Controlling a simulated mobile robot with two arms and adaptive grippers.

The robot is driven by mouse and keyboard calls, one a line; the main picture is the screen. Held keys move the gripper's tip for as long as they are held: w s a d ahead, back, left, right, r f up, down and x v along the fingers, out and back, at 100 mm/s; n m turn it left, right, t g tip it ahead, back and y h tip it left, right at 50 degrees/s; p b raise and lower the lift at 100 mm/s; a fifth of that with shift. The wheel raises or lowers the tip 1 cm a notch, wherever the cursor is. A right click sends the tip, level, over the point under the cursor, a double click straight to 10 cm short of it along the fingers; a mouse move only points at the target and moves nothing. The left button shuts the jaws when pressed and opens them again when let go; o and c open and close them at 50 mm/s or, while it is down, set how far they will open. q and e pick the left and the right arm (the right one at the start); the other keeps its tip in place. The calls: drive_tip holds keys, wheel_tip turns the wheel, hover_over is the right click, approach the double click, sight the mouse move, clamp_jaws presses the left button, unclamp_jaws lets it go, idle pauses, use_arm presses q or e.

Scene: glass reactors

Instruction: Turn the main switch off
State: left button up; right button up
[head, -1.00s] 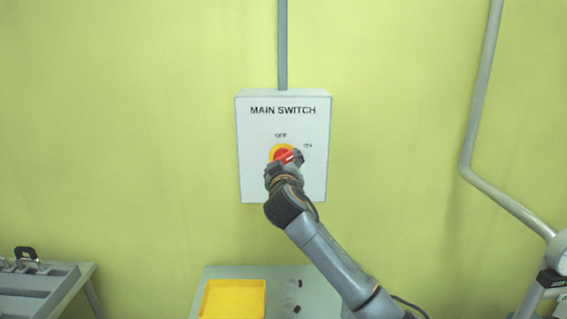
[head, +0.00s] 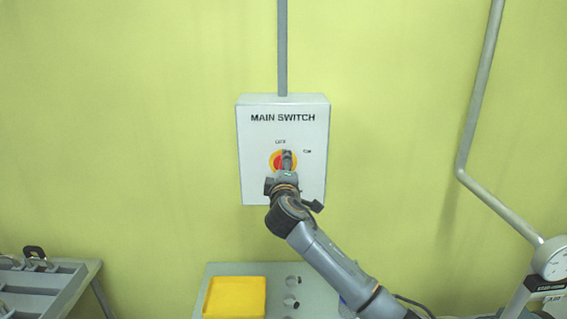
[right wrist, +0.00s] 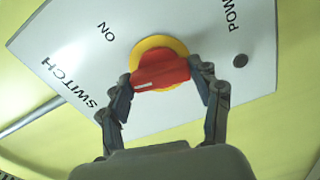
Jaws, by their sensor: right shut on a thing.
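The white main switch box (head: 255,185) hangs on the wall in the head view, with OFF above its knob and ON to the upper right. Its red knob (head: 278,162) on a yellow disc is partly covered by my right gripper (head: 287,160). In the right wrist view, my right gripper (right wrist: 162,78) has one finger on each side of the red knob (right wrist: 162,72) and is shut on it. The knob's white mark points left and slightly down, away from ON. The OFF label is hidden there. My left gripper is not in view.
A yellow tray (head: 235,298) sits on a grey table (head: 265,269) below the box. A grey rack (head: 40,285) stands at the lower left. A pipe (head: 465,150) and a gauge (head: 554,259) are at the right.

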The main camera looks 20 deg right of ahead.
drive_tip(key=shift+n+p, duration=0.6)
drive_tip(key=shift+n, duration=0.5)
drive_tip(key=o, duration=1.1)
drive_tip(key=shift+o, duration=0.2)
drive_tip(key=v, duration=1.2)
drive_tip(key=shift+f, duration=0.1)
